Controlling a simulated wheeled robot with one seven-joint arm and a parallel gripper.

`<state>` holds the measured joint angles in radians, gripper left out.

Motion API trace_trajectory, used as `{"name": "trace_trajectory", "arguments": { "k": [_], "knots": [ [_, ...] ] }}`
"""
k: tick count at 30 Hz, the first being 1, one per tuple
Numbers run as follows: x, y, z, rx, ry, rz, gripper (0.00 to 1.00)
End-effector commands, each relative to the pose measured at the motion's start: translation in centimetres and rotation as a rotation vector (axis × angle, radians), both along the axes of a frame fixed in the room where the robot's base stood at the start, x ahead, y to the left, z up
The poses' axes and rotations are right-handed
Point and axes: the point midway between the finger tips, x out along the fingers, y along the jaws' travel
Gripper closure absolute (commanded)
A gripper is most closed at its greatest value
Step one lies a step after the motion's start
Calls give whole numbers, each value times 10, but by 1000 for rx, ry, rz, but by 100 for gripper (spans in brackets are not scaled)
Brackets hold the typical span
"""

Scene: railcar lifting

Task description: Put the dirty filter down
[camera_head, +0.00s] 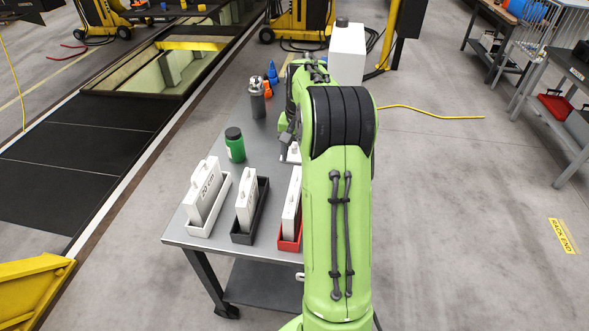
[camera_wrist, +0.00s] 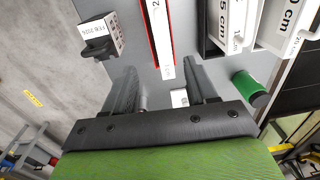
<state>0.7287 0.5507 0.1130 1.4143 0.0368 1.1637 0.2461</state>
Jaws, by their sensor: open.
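In the wrist view, my gripper (camera_wrist: 161,76) has its two fingers spread apart over the grey table, with nothing clamped between them. A small white piece (camera_wrist: 179,98) with dark marks shows beside the right finger, apparently on the table. A grey-white block (camera_wrist: 101,38) with a black part and a date label stands left of the fingers. I cannot tell whether either is the dirty filter. In the head view, a white piece (camera_head: 293,154) shows at the edge of my arm, which hides my gripper and the tabletop behind it.
White numbered cases stand in a white tray (camera_head: 204,232), a black tray (camera_head: 243,238) and a red tray (camera_head: 288,246) along the table's near edge.

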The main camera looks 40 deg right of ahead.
Motion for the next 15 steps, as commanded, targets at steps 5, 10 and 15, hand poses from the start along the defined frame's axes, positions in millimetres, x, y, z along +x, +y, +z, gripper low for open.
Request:
{"name": "trace_trajectory", "arguments": {
  "k": [5,10,15],
  "knots": [
    [-5,55,44,-59,-45,138,43],
    [-49,152,95,-157,-147,388,43],
    [-126,229,108,-230,-286,649,43]
  ]
}}
